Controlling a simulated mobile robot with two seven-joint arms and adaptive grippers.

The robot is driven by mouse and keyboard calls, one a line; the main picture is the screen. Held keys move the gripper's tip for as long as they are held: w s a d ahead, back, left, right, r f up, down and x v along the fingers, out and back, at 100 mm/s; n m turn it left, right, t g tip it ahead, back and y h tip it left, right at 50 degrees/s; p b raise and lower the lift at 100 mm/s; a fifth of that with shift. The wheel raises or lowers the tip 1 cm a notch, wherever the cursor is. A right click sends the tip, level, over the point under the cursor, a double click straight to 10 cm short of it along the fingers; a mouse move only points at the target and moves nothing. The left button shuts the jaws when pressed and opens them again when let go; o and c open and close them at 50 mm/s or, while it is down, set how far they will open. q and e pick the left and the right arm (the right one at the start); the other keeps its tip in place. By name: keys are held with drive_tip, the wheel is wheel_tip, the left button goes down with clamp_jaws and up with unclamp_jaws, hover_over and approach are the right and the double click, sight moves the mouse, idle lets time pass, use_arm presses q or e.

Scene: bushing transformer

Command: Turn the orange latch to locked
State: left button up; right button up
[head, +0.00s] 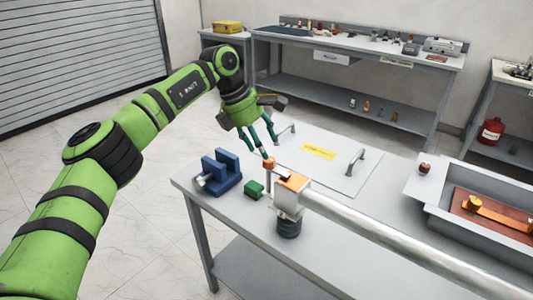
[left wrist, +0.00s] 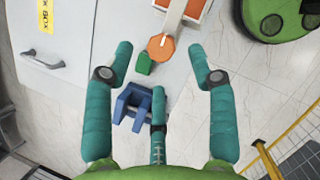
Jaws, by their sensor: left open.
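The orange latch shows in the head view as a round orange end (head: 268,164) beside a white box with an orange top (head: 292,181). In the left wrist view the latch is an orange disc (left wrist: 160,47) on a pale strip that runs to the orange-edged box (left wrist: 194,9). My left gripper (head: 259,146) has its fingers spread, pointing down just behind the latch. In the left wrist view its fingers (left wrist: 160,62) frame empty space, with the disc just beyond them. Contact with the latch cannot be told. My right gripper is out of view.
A blue vise-like block (head: 222,171) and a small green block (head: 253,189) stand left of the box on the grey table (head: 190,183). A grey plate with two handles (head: 330,150) lies behind. The long pipe (head: 400,245) crosses the right side, near a tray (head: 440,205).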

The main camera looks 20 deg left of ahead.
use_arm(q)
drive_tip(key=v, duration=0.7)
drive_tip(key=shift+r, duration=0.25)
